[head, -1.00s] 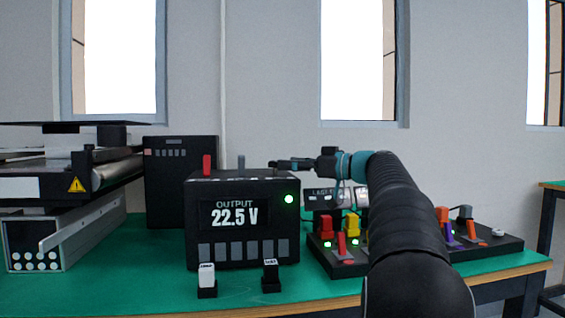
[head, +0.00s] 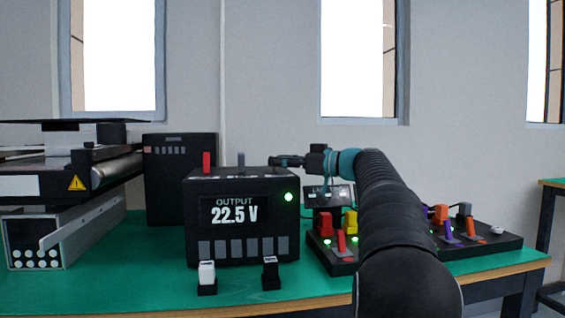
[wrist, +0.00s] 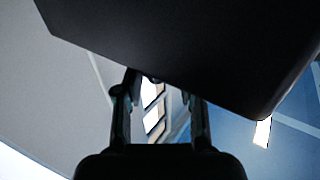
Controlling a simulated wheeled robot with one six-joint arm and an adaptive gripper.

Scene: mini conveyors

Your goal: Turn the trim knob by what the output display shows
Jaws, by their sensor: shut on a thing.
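The output display (head: 234,212) is on the front of a black box and reads 22.5 V. A green light (head: 289,197) glows beside it. My gripper (head: 275,161) is at the top right of the box, pointing left. In the wrist view my gripper (wrist: 161,95) has its two fingers below the underside of a large dark body. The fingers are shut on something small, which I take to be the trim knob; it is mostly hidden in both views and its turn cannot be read.
A red lever (head: 207,162) and a grey lever (head: 241,160) stand on the box top. A switch panel (head: 338,262) lies right, partly behind my arm. A conveyor (head: 70,185) is at left.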

